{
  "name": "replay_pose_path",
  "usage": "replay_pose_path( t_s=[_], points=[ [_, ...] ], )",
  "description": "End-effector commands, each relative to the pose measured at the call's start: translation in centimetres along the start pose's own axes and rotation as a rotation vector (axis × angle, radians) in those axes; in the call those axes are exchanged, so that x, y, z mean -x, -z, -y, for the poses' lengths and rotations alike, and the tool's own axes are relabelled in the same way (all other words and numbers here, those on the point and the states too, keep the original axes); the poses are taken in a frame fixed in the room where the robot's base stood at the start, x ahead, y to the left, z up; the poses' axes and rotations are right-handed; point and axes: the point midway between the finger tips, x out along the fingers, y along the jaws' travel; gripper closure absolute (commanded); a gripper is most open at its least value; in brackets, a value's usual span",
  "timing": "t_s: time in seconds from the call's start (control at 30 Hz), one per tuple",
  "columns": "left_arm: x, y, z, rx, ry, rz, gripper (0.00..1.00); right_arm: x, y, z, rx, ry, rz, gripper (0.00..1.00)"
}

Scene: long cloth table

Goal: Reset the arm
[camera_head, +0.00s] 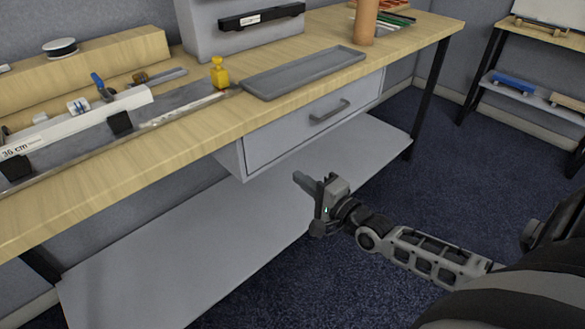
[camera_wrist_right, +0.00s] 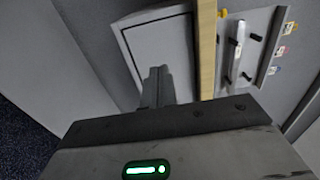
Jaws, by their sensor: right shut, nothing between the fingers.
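My right gripper (camera_head: 308,184) is in front of the workbench, below the tabletop edge and to the lower right of the drawer (camera_head: 315,118). Its fingers are together with nothing between them, and it is apart from the bench. In the right wrist view the closed fingers (camera_wrist_right: 158,88) point toward the drawer front (camera_wrist_right: 165,50). The drawer is shut and has a grey handle. My left gripper is not in view.
The wooden bench top (camera_head: 195,135) holds a grey tray (camera_head: 305,72), a yellow object (camera_head: 219,74), a brown cylinder (camera_head: 366,22) and a long white piece (camera_head: 75,128). A lower shelf (camera_head: 190,250) runs beneath it. Blue carpet (camera_head: 440,150) is clear to the right.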

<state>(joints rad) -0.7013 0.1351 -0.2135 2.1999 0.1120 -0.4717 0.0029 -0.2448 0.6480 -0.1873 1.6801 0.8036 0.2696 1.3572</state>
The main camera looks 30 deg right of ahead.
Motion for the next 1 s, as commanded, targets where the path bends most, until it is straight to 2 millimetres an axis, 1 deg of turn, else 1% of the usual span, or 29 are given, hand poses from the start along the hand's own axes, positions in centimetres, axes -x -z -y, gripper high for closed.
replay_pose_path(
  t_s=[0.2,0.27,0.33,0.37,0.47,0.5,0.57,0.6,0.7,0.8,0.83,0.9,1.0],
  points=[
    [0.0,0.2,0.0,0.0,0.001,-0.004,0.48,0.3,0.0,0.0,0.002,0.0,0.001,1.0],
    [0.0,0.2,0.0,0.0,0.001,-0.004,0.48,0.5,-0.5,-0.2,0.017,-0.009,0.007,1.0],
    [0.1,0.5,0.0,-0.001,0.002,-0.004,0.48,1.0,-2.1,-0.8,0.075,-0.038,0.03,1.0],
    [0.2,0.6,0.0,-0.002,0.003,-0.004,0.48,1.4,-3.2,-1.2,0.117,-0.056,0.046,1.0],
    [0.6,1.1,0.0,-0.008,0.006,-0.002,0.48,3.5,-8.2,-2.7,0.341,-0.139,0.131,1.0],
    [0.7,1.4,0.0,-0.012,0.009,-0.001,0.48,4.7,-10.5,-3.2,0.462,-0.176,0.177,1.0],
    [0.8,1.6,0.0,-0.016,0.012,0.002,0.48,6.5,-13.6,-3.8,0.652,-0.221,0.246,1.0],
    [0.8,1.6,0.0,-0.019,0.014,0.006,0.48,7.7,-15.3,-4.0,0.776,-0.248,0.29,1.0],
    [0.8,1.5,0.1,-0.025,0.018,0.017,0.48,10.2,-18.3,-4.0,1.059,-0.302,0.391,1.0],
    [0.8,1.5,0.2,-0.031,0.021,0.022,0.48,11.9,-19.8,-3.8,1.266,-0.343,0.469,1.0],
    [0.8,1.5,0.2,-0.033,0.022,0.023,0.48,12.3,-20.0,-3.8,1.313,-0.352,0.488,1.0],
    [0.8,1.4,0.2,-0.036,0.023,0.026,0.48,13.0,-20.3,-3.8,1.39,-0.368,0.519,1.0],
    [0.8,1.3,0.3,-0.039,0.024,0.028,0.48,13.3,-20.5,-3.8,1.439,-0.377,0.54,1.0]
  ],
)
